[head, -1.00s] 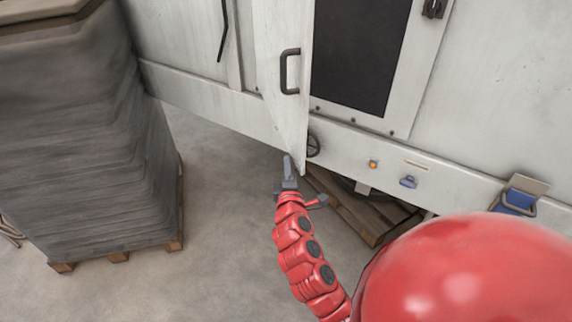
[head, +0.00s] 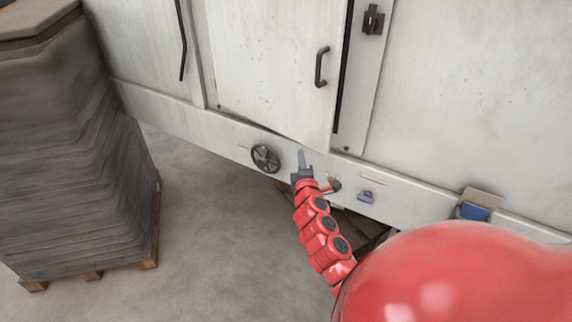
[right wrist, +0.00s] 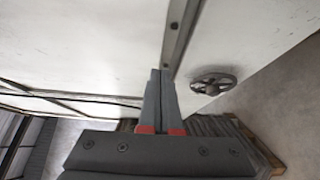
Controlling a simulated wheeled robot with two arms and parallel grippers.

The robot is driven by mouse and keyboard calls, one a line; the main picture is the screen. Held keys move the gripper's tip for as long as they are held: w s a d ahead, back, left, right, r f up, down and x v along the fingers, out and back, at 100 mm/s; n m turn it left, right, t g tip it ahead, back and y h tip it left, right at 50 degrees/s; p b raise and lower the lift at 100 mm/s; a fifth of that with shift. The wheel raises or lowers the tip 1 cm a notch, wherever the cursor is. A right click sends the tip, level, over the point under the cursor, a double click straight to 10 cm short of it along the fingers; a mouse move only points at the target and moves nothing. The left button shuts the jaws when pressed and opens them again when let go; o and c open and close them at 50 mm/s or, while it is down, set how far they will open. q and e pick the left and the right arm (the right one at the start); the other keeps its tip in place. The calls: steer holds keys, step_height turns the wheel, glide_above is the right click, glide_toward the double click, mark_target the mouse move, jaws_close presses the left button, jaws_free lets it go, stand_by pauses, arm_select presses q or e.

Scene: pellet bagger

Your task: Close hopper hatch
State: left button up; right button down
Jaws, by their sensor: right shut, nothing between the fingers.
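The hopper hatch (head: 270,65) is a white panel with a dark handle (head: 321,67) near its right edge. It stands slightly ajar, with a narrow dark strip of the opening (head: 345,75) showing past its right edge. My right gripper (head: 302,158) is shut and empty at the hatch's lower edge, left of its lower right corner. In the right wrist view the shut fingers (right wrist: 160,78) point at the hatch's edge (right wrist: 181,35); I cannot tell whether they touch it. A dark latch (head: 372,19) sits on the frame right of the opening. My left gripper is not in view.
A black handwheel (head: 265,158) sits on the white machine's lower beam. A blue box-like part (head: 474,211) sits at the right. A tall grey stack (head: 75,180) on a pallet stands at the left, with clear floor beside it.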

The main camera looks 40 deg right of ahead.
mark_target(316, 149)
steer(key=d, duration=0.7)
steer(key=shift+w+p, duration=0.2)
steer(key=shift+p, duration=0.2)
steer(key=shift+r, duration=0.1)
steer(key=shift+d, duration=0.15)
